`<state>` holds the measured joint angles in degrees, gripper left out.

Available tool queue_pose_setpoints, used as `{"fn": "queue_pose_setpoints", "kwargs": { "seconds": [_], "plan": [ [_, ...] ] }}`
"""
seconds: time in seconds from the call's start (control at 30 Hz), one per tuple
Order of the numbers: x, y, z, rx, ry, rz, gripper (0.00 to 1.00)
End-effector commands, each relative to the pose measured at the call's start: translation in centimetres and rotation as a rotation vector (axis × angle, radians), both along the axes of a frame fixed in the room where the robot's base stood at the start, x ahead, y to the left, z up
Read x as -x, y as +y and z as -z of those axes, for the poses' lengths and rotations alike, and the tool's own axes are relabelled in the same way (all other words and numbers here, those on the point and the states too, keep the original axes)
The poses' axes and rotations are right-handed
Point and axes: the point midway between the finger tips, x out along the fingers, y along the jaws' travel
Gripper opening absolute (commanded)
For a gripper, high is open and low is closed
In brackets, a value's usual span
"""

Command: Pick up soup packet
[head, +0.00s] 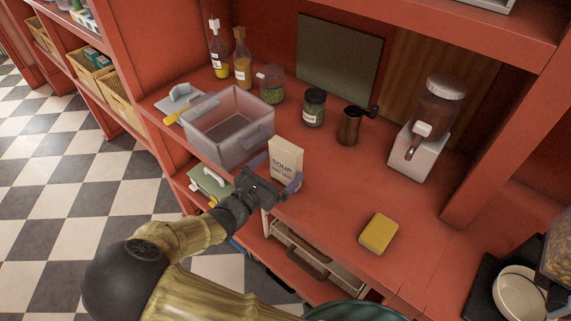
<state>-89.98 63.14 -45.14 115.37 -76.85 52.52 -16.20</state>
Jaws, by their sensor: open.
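The soup packet (285,160) is a cream, upright packet with dark "SOUP" lettering, standing near the front edge of the red shelf in the head view. My gripper (278,178) is open at the packet's lower front. One finger shows at its left and one at its right, and the gripper body covers the packet's base. I cannot tell whether the fingers touch the packet.
A clear plastic bin (231,143) stands just left of the packet. A yellow sponge (379,233) lies to the right, with bare shelf between.

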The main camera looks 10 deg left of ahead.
Motion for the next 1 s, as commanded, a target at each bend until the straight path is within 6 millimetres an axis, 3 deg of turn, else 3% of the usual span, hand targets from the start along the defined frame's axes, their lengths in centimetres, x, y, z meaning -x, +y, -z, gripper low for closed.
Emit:
{"fn": "queue_pose_setpoints", "kwargs": {
  "seconds": [0.23,0.6,1.0],
  "plan": [
    [-0.6,-0.4,-0.2,0.000,0.000,0.003,1.00],
    [-4.5,-2.5,-0.4,0.000,0.000,0.001,1.00],
    [-4.5,-2.5,-0.4,0.000,0.000,0.000,1.00]
  ]
}}
